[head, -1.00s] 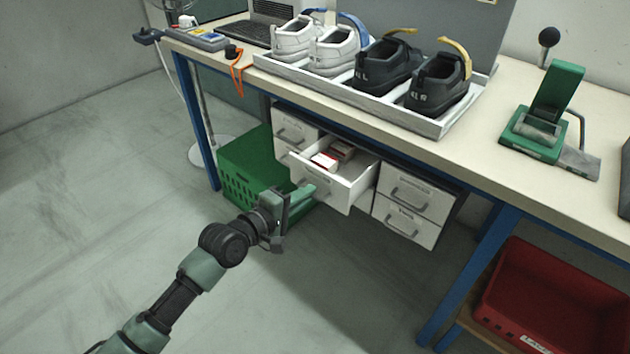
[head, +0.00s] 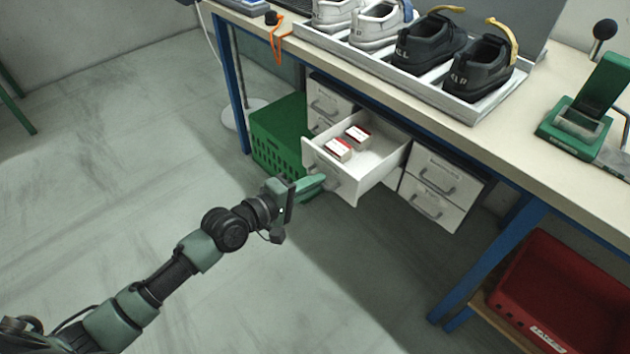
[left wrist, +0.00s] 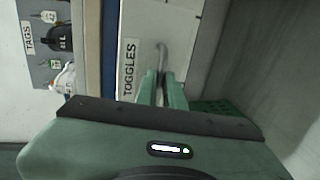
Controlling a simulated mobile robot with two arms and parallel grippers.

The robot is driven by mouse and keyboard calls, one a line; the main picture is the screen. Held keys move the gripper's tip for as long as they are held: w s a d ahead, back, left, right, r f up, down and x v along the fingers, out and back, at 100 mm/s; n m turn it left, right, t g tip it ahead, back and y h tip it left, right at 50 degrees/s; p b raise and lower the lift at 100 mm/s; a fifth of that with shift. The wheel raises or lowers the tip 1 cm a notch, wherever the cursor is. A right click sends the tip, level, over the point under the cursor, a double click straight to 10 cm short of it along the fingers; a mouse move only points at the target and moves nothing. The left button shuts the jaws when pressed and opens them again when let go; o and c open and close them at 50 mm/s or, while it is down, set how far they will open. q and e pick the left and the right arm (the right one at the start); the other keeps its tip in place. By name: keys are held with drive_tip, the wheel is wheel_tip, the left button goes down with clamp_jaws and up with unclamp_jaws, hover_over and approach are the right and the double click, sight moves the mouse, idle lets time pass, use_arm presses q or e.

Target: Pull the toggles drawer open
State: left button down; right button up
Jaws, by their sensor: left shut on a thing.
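The toggles drawer (head: 376,167) is pulled out from under the bench in the head view, with small red-and-white boxes (head: 339,150) inside. My left gripper (head: 318,182) is at its front, shut on the drawer's handle. In the left wrist view the drawer front (left wrist: 130,88) carries the label TOGGLES, and the green fingers (left wrist: 162,84) are at the grey handle (left wrist: 161,52). The fingers partly hide the handle. My right gripper is not in view.
A green crate (head: 278,140) stands on the floor left of the drawer. Closed drawers (head: 438,190) sit to its right. The bench (head: 490,135) carries a tray of shoes above. A red bin (head: 565,300) is at lower right. Floor before the drawer is clear.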

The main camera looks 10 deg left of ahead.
use_arm(q)
drive_tip(key=c, duration=1.5)
unclamp_jaws()
